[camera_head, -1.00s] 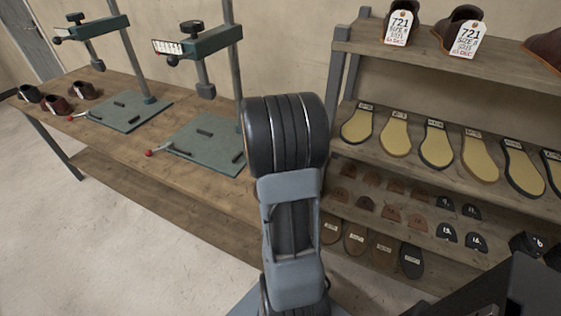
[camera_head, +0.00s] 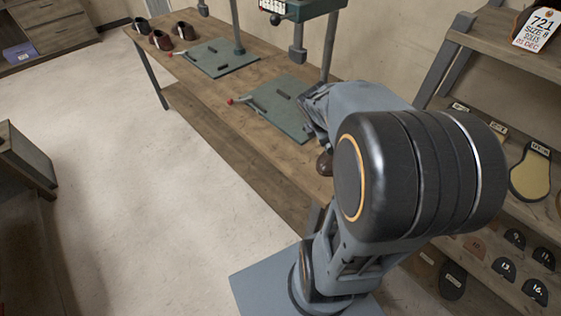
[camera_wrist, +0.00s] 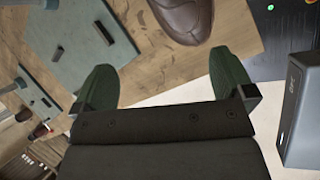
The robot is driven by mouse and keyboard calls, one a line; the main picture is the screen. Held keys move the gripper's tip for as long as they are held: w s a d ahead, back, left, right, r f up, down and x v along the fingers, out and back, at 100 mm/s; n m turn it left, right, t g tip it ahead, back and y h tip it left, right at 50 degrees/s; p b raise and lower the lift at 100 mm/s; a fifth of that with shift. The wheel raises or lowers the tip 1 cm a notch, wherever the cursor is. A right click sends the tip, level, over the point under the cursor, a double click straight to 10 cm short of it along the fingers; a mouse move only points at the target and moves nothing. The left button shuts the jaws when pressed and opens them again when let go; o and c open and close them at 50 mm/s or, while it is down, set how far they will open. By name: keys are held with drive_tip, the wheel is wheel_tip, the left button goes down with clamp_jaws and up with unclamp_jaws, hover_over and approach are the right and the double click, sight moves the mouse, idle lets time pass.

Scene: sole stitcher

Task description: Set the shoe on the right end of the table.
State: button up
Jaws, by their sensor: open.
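A brown leather shoe (camera_wrist: 183,16) rests on the wooden table (camera_wrist: 150,60) at the top of the wrist view, cut off by the picture edge. In the head view a small part of the brown shoe (camera_head: 325,163) shows at the table's right end, mostly hidden behind my arm. My gripper (camera_wrist: 164,82) is open, its two green fingers apart and empty. The shoe lies beyond the fingertips, and I see no contact with it. In the head view my arm hides the fingers.
Two green press bases (camera_head: 280,107) stand on the table (camera_head: 222,98) left of my arm. Several small shoes (camera_head: 162,40) sit at its far left end. A shelf rack (camera_head: 505,50) with soles stands close on the right. The floor (camera_head: 130,130) at left is clear.

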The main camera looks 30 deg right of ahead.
drive_tip(key=s+a+r+m+y, duration=0.1)
drive_tip(key=s+a+m+y, duration=0.1)
drive_tip(key=a+m, duration=0.5)
drive_tip(key=s+a+r+m+y, duration=0.1)
drive_tip(key=s+a+m+y, duration=0.2)
drive_tip(key=a+m, duration=0.5)
drive_tip(key=s+a, duration=0.1)
drive_tip(key=a, duration=0.3)
drive_tip(key=shift+a+r+m+t, duration=0.15)
drive_tip(key=shift+r+m+t, duration=0.15)
drive_tip(key=shift+t, duration=0.1)
drive_tip(key=shift+s, duration=0.1)
wheel_tip(320, 180, up, 5)
drive_tip(key=p, duration=0.4)
drive_tip(key=shift+f, duration=0.1)
